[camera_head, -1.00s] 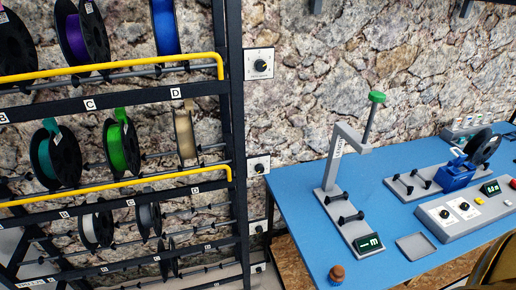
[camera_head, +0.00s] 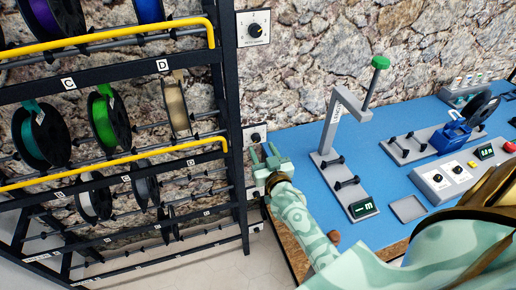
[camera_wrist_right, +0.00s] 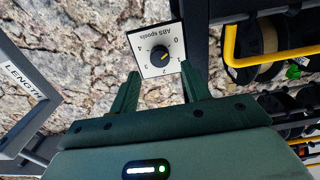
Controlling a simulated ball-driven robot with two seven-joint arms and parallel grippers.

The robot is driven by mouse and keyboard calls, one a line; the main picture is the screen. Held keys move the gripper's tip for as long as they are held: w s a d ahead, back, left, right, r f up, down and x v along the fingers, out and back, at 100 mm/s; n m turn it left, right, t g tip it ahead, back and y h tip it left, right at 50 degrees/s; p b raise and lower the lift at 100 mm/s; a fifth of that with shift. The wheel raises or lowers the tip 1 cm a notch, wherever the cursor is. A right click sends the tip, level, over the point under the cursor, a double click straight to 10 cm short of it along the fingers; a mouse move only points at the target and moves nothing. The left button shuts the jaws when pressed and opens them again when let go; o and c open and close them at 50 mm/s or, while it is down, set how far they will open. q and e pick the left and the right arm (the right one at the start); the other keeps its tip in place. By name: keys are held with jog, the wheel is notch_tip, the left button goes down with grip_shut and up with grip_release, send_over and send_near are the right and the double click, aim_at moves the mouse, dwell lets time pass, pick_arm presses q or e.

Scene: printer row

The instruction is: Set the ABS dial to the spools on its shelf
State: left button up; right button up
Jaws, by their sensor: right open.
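The ABS dial (camera_wrist_right: 160,54), a white plate labelled "ABS spools" with a black knob and numbers 0 to 4, shows upside down in the right wrist view. A yellow mark is on the knob's right side; its exact number is hard to tell. My right gripper (camera_wrist_right: 159,84) is open and empty, its fingertips just short of the plate. In the head view, my right gripper (camera_head: 264,152) is by a wall dial (camera_head: 256,135) beside the rack. The rack's middle shelf holds teal (camera_head: 42,137), green (camera_head: 103,122) and beige (camera_head: 176,104) spools. My left gripper is not in view.
The black rack with yellow bars (camera_head: 110,160) stands left of the gripper. Another dial (camera_head: 254,28) is higher on the stone wall, with more dials lower. The blue table (camera_head: 300,150) with a measuring stand (camera_head: 334,165) lies right of the gripper.

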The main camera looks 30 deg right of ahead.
aim_at(257, 140)
jog(key=b+x, duration=0.1)
jog(key=x, duration=0.3)
jog(key=shift+w+b, duration=0.1)
jog(key=shift+b, duration=0.2)
jog(key=c, duration=1)
